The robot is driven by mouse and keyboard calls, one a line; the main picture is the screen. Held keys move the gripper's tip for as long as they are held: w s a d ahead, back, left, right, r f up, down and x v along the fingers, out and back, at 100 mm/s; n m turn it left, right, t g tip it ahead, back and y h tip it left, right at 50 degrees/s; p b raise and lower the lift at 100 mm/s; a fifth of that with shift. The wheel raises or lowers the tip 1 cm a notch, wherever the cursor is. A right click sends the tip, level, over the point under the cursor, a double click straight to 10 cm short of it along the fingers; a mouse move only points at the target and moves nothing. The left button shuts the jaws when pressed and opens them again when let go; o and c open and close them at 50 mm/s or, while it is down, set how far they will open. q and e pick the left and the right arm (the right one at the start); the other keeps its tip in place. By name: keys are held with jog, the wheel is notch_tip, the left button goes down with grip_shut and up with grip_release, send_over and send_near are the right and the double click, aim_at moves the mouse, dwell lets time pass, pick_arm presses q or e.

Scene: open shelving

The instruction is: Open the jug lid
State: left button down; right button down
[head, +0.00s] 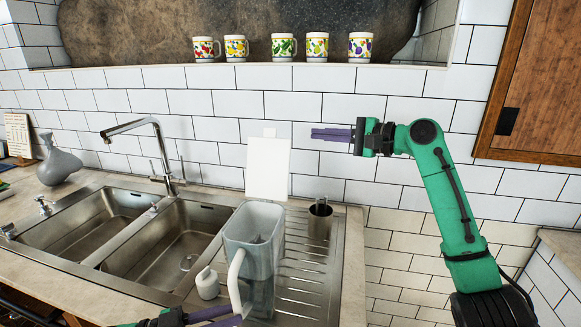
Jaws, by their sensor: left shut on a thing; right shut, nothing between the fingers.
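The jug (262,255) is a clear, bluish-grey container with a white handle (235,282) on its front left side. It stands on the ribbed drainer. A white rectangular panel with a small tab on top, which looks like the jug lid (268,170), stands upright at the jug's back rim, and the jug's top is open. My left gripper (232,316) is at the bottom edge, partly cut off, shut on the lower part of the handle. My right gripper (318,134) is shut and empty, pointing left in the air, to the right of the lid and apart from it.
A double sink (150,240) with a tap (160,150) is on the left. A metal cup (320,221) stands right of the jug and a small white bottle (207,283) left of it. Several patterned mugs (284,47) line the ledge above. A wooden cabinet (540,85) is upper right.

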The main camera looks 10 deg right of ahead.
aim_at(280, 151)
jog(key=w+a, duration=0.2)
jog(key=a, duration=0.7)
jog(key=shift+w, duration=0.35)
jog(key=shift+r, duration=0.1)
jog(key=shift+s+a+r+n+t, duration=0.25)
jog(key=shift+s+n, duration=0.2)
jog(key=shift+s, duration=0.25)
jog(key=shift+s+a+r+n+t, duration=0.15)
jog(key=shift+s+a+r+n, duration=0.1)
jog(key=shift+s+n, duration=0.3)
jog(key=shift+s, duration=0.1)
